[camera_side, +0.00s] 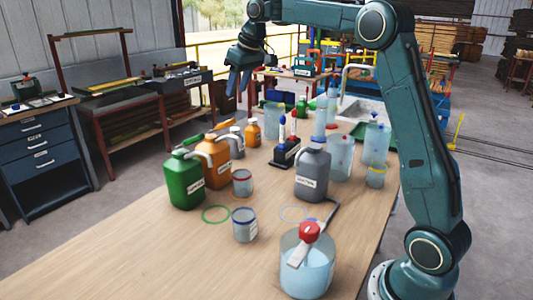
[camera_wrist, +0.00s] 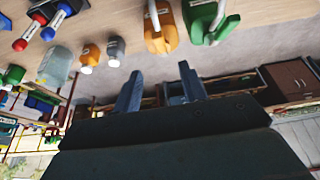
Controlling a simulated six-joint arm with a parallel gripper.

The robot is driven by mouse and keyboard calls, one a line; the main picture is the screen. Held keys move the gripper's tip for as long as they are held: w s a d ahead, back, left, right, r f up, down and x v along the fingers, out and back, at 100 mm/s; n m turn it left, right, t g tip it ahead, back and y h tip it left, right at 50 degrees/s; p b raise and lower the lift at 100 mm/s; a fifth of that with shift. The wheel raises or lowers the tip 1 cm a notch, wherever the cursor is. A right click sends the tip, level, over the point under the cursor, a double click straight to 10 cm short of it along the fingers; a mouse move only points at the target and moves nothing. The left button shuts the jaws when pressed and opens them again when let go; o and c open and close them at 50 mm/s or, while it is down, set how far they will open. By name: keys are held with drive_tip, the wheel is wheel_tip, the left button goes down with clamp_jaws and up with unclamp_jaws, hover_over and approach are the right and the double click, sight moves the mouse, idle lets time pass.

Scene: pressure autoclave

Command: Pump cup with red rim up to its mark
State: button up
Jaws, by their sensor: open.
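The cup with the red rim (camera_side: 242,183) stands on the table just right of the orange and green bottles, near the orange pump bottle's spout. A cup with a blue rim (camera_side: 244,224) stands nearer the front, and a yellow-rimmed cup (camera_side: 376,175) stands at the right. The pump bottles are green (camera_side: 185,180), orange (camera_side: 214,160) and grey (camera_side: 313,174). My gripper (camera_side: 238,85) is open and empty, high above the far left side of the table. The wrist view shows its two fingers (camera_wrist: 160,92) apart with nothing between them. Marks on the cups are too small to read.
A large beaker with a red-knobbed tool (camera_side: 307,265) stands at the front. A marker rack (camera_side: 285,153) and clear containers (camera_side: 341,157) fill the middle and right. A green ring (camera_side: 216,214) lies flat. The front left table is clear.

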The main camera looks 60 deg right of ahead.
sight(227, 122)
drive_tip(key=x, duration=1.3)
drive_tip(key=shift+f, duration=0.1)
drive_tip(key=shift+c, duration=0.2)
clamp_jaws()
